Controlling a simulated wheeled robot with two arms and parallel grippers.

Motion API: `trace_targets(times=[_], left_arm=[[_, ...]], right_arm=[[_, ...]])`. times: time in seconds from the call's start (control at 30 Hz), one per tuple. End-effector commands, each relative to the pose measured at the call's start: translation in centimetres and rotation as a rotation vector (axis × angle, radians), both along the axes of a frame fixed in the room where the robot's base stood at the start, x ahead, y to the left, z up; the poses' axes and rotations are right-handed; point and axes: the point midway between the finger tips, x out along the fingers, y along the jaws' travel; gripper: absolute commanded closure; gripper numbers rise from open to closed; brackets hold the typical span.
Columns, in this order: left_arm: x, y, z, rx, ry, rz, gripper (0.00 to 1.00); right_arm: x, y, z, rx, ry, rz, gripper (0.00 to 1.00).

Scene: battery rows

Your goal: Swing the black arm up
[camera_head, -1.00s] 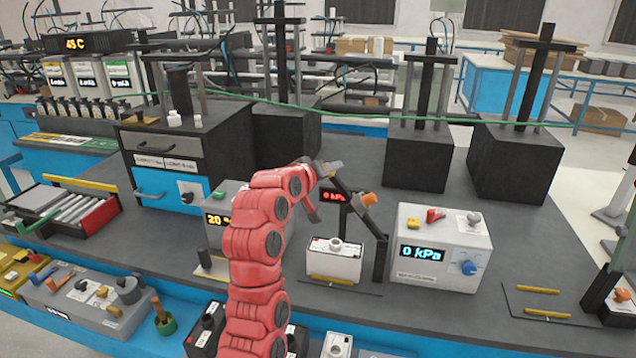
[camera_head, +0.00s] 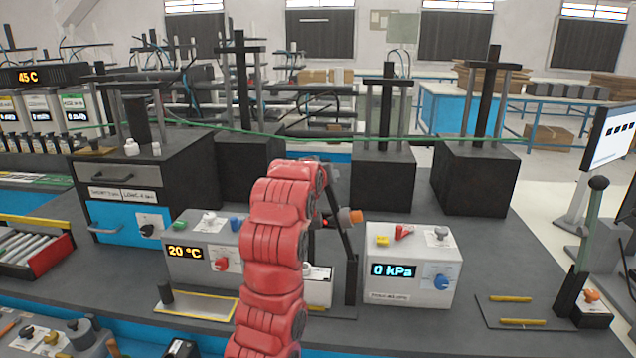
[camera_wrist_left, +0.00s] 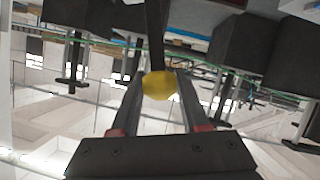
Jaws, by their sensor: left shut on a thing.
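The black arm (camera_head: 338,217) stands in the middle of the bench, behind my red left arm, and leans steeply up to the left. An orange knob (camera_head: 355,216) sits at its side, above a short black post (camera_head: 351,280). In the left wrist view my left gripper (camera_wrist_left: 160,88) is shut on a yellow knob (camera_wrist_left: 159,84) at the end of a black bar (camera_wrist_left: 155,35). In the head view my red forearm hides most of this gripper and the arm's upper end. My right gripper is not in view.
The white 0 kPa box (camera_head: 412,268) stands just right of the black arm. The 20 °C box (camera_head: 195,250) is to its left. Large black blocks (camera_head: 382,184) line the back.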

Motion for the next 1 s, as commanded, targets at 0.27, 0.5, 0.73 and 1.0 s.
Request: trace_targets(times=[0.27, 0.5, 0.73, 1.0], left_arm=[[-0.03, -0.49, 0.06, 0.012, 0.000, -0.005, 1.00], [-0.04, -0.55, 0.09, 0.011, -0.001, -0.007, 1.00], [-0.01, -0.45, 0.06, 0.011, -0.001, -0.005, 0.25], [-0.08, -0.34, 0.06, 0.011, 0.000, -0.003, 0.25]], right_arm=[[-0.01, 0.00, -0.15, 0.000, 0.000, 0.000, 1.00], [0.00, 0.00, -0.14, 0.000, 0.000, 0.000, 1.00], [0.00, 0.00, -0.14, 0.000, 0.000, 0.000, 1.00], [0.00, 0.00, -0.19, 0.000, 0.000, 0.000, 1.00]])
